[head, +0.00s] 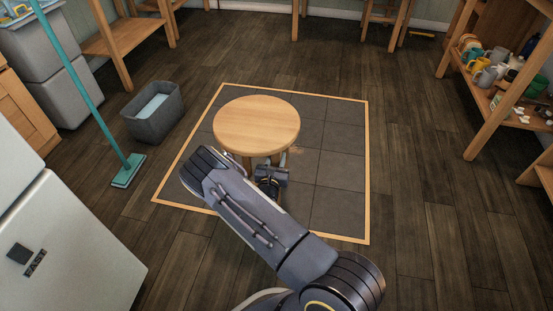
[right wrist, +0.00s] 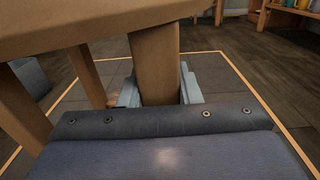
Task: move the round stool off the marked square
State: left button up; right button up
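The round wooden stool (head: 257,125) stands upright inside the marked square (head: 335,205), a dark tiled patch with a light wood border. My right gripper (head: 272,170) is low at the stool's near side, under the seat's edge. In the right wrist view, its pale fingers (right wrist: 160,88) lie on both sides of a stool leg (right wrist: 155,60), and the leg fills the space between them. Another leg (right wrist: 88,75) and the seat's underside (right wrist: 90,25) show to the left. The stool's other legs are largely hidden in the head view. My left gripper is not in view.
A grey bin (head: 153,115) and a teal mop (head: 128,170) stand left of the square. A white appliance (head: 70,250) is at the lower left. A wooden shelf with mugs (head: 490,100) stands at the right. Floor right of the square (head: 420,170) is clear.

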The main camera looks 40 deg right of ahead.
grip_shut()
dwell(1.0)
